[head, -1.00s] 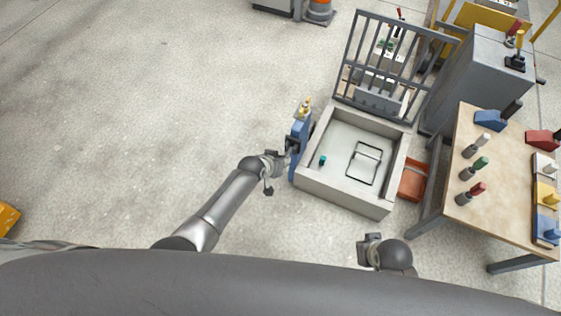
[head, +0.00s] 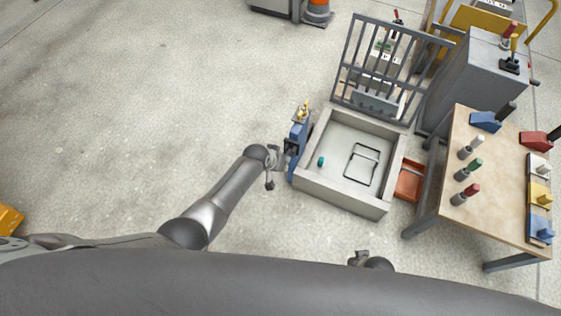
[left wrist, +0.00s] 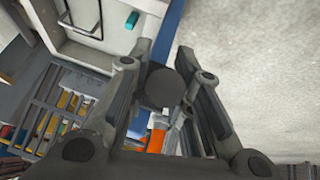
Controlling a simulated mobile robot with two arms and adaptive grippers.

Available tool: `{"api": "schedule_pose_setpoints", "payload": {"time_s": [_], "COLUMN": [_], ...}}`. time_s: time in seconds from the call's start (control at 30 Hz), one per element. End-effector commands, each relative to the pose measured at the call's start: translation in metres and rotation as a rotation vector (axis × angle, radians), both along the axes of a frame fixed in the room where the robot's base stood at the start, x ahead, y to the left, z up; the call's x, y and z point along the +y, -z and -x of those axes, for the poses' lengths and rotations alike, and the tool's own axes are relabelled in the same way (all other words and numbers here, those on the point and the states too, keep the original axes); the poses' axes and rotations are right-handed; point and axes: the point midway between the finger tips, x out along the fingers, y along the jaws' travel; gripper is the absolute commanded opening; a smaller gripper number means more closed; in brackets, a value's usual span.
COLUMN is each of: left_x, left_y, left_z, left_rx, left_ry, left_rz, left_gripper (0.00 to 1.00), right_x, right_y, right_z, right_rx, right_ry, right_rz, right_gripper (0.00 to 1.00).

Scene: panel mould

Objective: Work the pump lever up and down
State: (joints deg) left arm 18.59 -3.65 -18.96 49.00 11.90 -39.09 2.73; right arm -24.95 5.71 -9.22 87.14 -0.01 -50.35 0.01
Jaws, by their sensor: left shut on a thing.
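The blue pump (head: 299,136) stands against the left wall of the concrete mould box (head: 340,200), with small yellow fittings (head: 304,109) on top. My left gripper (head: 289,158) is at the left side of the pump in the head view. In the left wrist view, the dark round end of the pump lever (left wrist: 163,87) sits between the two fingers of my left gripper (left wrist: 166,74), which is shut on it. The rest of the lever is mostly hidden behind the fingers. My right gripper (head: 359,258) is low in the head view, away from the pump; its jaws are too small to read.
A barred grate (head: 395,65) stands raised at the back of the mould. A wooden table (head: 480,215) with several coloured tools is on the right, and an orange-red tray (head: 410,182) lies between. The floor (head: 130,110) to the left is clear.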

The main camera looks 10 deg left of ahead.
Motion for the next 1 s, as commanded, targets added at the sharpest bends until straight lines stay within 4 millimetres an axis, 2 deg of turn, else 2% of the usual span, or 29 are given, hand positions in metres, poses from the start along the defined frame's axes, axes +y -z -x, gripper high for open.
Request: {"api": "schedule_pose_setpoints", "payload": {"time_s": [0.2,0.23,0.4,0.77,1.0], "left_x": [0.000,0.000,0.000,0.000,0.004], "left_y": [-0.001,-0.001,-0.001,-0.002,-0.015], "left_z": [-0.001,-0.001,-0.001,0.000,0.007], "left_rx": [-0.001,-0.001,-0.002,-0.001,-0.003], "left_ry": [0.000,0.000,0.000,0.000,0.000], "left_rz": [0.000,0.000,0.000,0.000,0.002], "left_gripper": [0.00,0.23,0.42,0.42,0.42], "right_x": [0.000,0.000,0.000,0.001,0.001], "right_y": [0.000,0.000,0.000,0.000,0.000], "right_z": [0.000,0.000,0.000,0.000,0.000], "right_rx": [0.000,0.000,0.000,0.000,0.000], "right_ry": [0.000,0.000,0.000,0.000,0.000], "right_rz": [0.000,0.000,0.001,-0.002,-0.001], "right_gripper": [0.00,0.00,0.00,0.00,0.00]}}
